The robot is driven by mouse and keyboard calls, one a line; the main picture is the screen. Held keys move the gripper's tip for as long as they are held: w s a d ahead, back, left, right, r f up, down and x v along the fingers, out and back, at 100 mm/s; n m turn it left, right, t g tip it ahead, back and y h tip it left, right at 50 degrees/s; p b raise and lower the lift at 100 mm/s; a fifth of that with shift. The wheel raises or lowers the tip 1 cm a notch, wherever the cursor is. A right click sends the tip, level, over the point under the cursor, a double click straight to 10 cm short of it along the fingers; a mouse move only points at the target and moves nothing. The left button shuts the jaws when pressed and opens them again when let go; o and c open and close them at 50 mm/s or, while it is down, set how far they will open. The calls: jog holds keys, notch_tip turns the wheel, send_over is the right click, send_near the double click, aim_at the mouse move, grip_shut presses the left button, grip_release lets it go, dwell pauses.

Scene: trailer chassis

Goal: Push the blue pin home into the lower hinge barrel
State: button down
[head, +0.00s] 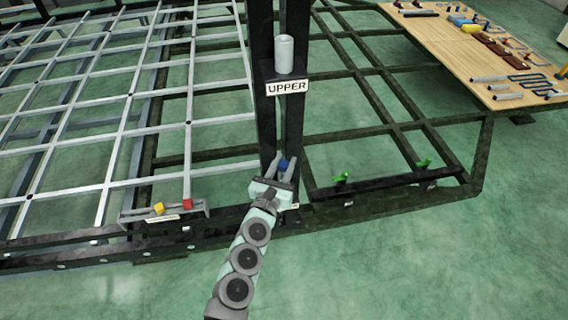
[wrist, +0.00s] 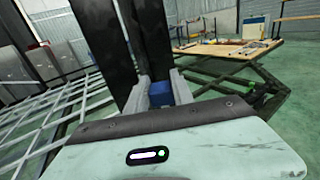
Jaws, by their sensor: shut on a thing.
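The blue pin (head: 284,164) shows as a small blue piece between the fingers of my gripper (head: 284,167), low on the black upright post. In the wrist view the blue pin (wrist: 160,94) sits between the two grey fingers of my gripper (wrist: 160,90), which is shut on it. The lower hinge barrel is hidden behind my gripper and wrist, so I cannot tell how deep the pin is in it. The upper barrel (head: 284,54), a light grey tube, stands open on the post above the sign marked UPPER (head: 287,87).
Black posts (head: 294,120) rise right behind my gripper. A lower rail carries green clamps (head: 341,179) at the right; a bracket with red (head: 188,204) and yellow (head: 158,208) pieces is at the left. A wooden table (head: 455,50) with tools stands back right. The front floor is clear.

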jog(key=shift+f+b, duration=3.6)
jog(key=shift+b, duration=0.25)
jog(key=c, duration=1)
grip_release()
jog(key=shift+r, duration=0.1)
jog(key=p+v, duration=0.1)
jog(key=v, duration=0.9)
jog(key=shift+s+a, duration=0.1)
jog(key=shift+s, duration=0.3)
